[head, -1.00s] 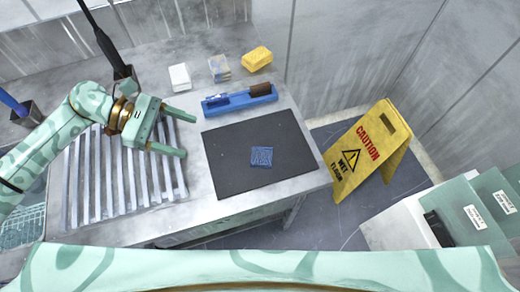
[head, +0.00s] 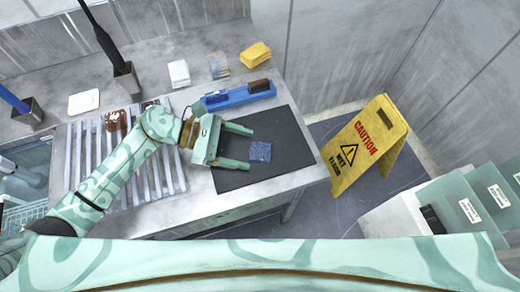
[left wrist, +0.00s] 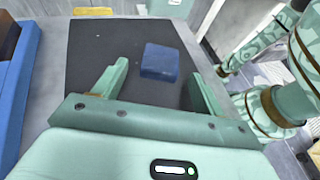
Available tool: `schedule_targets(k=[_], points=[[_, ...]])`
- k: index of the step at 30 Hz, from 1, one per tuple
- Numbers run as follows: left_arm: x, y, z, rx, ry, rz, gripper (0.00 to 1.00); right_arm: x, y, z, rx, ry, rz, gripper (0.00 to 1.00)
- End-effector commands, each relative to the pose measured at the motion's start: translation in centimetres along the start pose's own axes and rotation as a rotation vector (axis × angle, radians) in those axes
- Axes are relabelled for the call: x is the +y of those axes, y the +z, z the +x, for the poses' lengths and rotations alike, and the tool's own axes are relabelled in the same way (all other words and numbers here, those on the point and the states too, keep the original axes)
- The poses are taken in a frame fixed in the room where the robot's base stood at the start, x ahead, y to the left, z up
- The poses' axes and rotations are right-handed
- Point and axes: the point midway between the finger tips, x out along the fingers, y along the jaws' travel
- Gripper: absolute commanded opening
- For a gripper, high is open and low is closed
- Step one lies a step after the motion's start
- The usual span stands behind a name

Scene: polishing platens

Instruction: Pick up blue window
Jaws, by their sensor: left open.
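The blue window (head: 260,152) is a small, flat blue square lying on a dark mat (head: 275,122) on the metal table. In the left wrist view the blue window (left wrist: 160,62) sits ahead of my fingers, toward the middle of the mat. My left gripper (head: 250,147) is open and empty over the mat. My right gripper is not seen in the head view.
A blue holder (head: 240,95) with a brown-topped block stands behind the mat. A yellow sponge stack (head: 255,54) and a white stack (head: 179,73) are at the back. A slatted rack (head: 85,170) lies left. A yellow caution sign (head: 362,148) stands on the floor right.

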Motion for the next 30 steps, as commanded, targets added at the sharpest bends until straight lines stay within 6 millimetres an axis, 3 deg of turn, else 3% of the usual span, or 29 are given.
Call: schedule_targets(k=[4, 11, 17, 30], points=[[0.0, 0.0, 1.7, 0.000, 0.000, -0.001, 0.71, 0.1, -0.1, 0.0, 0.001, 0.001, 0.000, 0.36], [0.0, -0.1, 1.9, 0.002, 0.000, -0.001, 0.71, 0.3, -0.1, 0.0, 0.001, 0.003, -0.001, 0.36], [0.0, -0.1, 1.9, 0.002, 0.000, 0.000, 0.20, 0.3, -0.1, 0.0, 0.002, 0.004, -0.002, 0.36], [0.0, 0.9, 1.5, 0.002, 0.000, 0.002, 0.20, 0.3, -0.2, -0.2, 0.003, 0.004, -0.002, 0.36]])
